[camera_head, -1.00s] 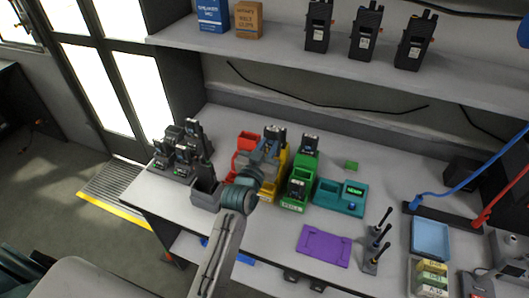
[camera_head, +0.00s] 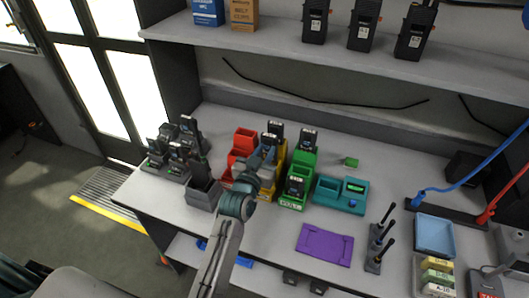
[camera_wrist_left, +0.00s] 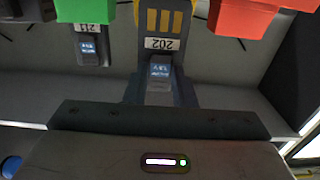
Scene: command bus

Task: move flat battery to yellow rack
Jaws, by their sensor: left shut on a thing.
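My left gripper (camera_head: 262,162) is over the yellow rack (camera_head: 282,155), between the red rack (camera_head: 243,140) and the green rack (camera_head: 300,165). It is shut on a grey battery with yellow contact strips and the label 202 (camera_wrist_left: 160,44), seen in the left wrist view. The gripper and arm hide much of the yellow rack and the held battery in the head view. I cannot tell whether the battery touches the rack. A dark battery (camera_head: 274,130) stands at the back of the yellow rack. My right gripper is not in view.
Green-rack batteries stand close on the right. A shelf (camera_head: 350,58) runs above.

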